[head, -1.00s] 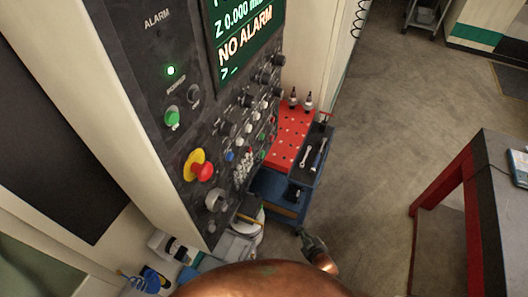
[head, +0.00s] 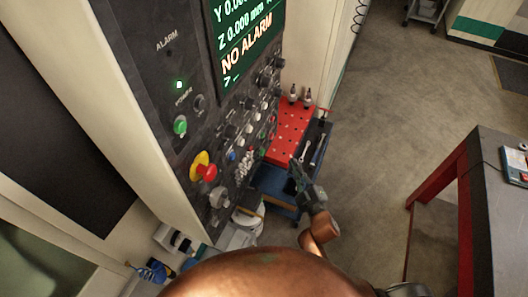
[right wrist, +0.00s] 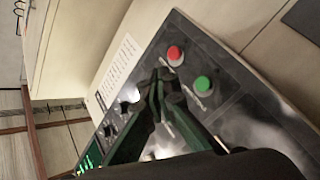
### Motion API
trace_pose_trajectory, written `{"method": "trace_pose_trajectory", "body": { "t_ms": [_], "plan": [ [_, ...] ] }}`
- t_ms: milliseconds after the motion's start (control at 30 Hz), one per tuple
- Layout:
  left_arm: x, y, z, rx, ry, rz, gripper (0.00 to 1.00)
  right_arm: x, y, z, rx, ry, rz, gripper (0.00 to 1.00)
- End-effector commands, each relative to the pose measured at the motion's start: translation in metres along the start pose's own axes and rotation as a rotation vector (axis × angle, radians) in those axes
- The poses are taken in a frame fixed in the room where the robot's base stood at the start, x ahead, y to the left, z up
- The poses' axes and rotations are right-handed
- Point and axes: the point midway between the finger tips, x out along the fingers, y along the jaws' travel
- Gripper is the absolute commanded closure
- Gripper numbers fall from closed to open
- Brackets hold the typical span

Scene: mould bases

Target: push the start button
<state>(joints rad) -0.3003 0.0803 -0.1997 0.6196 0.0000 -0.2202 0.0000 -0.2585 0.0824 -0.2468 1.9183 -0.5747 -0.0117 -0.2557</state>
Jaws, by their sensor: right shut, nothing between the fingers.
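In the right wrist view a green button (right wrist: 203,86) and a red button (right wrist: 175,55) sit side by side on the dark control panel (right wrist: 240,118). Their labels are too small to read, so I cannot tell which is marked start. My right gripper (right wrist: 160,75) is shut and empty, its fingertips beside the two buttons and apparently apart from them. In the head view my right gripper (head: 294,165) is to the right of the panel's lower edge. Another green button (head: 180,125) is beneath the lit lamp on the panel. My left gripper is not in view.
A red and yellow emergency stop (head: 205,172) and several knobs project from the panel. The screen (head: 240,50) reads NO ALARM. Behind my gripper is a red-topped tool cart (head: 290,130) with wrenches. A red-legged table (head: 440,180) stands at the right, with open floor between.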

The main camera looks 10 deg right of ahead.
Motion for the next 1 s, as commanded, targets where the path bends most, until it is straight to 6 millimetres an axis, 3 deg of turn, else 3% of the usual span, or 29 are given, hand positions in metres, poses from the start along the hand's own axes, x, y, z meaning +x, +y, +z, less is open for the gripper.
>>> {"method": "trace_pose_trajectory", "body": {
  "t_ms": [367, 1000],
  "plan": [
    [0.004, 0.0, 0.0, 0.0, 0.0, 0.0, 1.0, 0.007, -0.006, -0.004, 0.002, 0.001, 0.001, 1.0],
    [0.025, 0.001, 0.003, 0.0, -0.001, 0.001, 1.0, 0.058, -0.043, -0.041, 0.003, -0.001, -0.001, 1.0]
  ]
}}
